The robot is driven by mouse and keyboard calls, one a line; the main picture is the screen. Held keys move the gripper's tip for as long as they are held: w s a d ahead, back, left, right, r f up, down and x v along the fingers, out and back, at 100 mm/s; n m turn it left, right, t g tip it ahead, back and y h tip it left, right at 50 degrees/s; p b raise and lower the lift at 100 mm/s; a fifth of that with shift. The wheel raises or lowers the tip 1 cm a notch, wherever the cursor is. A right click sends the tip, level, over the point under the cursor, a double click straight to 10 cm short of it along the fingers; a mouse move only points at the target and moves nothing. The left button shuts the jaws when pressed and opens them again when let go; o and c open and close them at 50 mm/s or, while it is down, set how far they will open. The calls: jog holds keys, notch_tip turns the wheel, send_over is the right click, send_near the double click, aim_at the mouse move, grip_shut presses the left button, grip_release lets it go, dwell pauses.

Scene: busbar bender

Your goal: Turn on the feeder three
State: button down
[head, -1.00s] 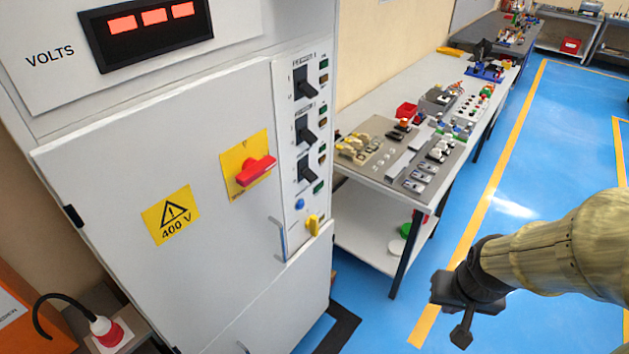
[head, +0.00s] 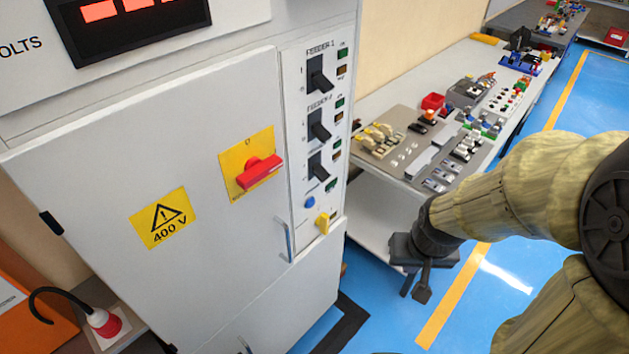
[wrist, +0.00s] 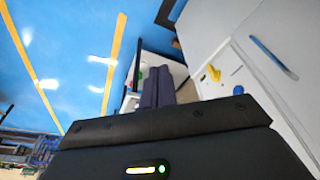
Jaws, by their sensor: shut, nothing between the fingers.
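The feeder panel (head: 298,152) is a white strip on the right of the grey cabinet front. It carries a column of dark switches: the top one (head: 319,74) is marked feeder 1, the middle one (head: 319,124) is marked feeder, its number unclear, and the bottom one (head: 318,167) has no readable label. Small green and amber indicators sit beside them. My gripper (head: 421,293) is to the right of and below the panel, apart from it, over the floor. In the wrist view my gripper (wrist: 159,88) has its fingers together and empty.
The cabinet has a red rotary handle (head: 260,172), a blue button (head: 309,202), a yellow knob (head: 322,222) and a door handle (head: 286,240). A workbench (head: 385,185) with several parts stands behind my gripper. Blue floor (head: 510,265) is open at right.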

jog(key=shift+w, duration=0.1)
jog(key=w+a+f+m+g+y+b, duration=0.2)
jog(key=a+f+m+g+y+b, duration=0.2)
jog(key=a+f+m+y+b, duration=0.6)
jog(key=w+f+m+t+y+b, duration=0.1)
jog(key=w+m+t+y, duration=0.4)
jog(key=w+m+t, duration=0.8)
jog(key=w+m+b, duration=0.1)
jog(key=w+m, duration=0.1)
jog(key=w, duration=0.4)
jog(key=shift+w+a+m, duration=0.3)
jog(key=shift+w+a, duration=0.05)
jog(key=shift+a, duration=0.05)
jog(key=shift+w+a, duration=0.1)
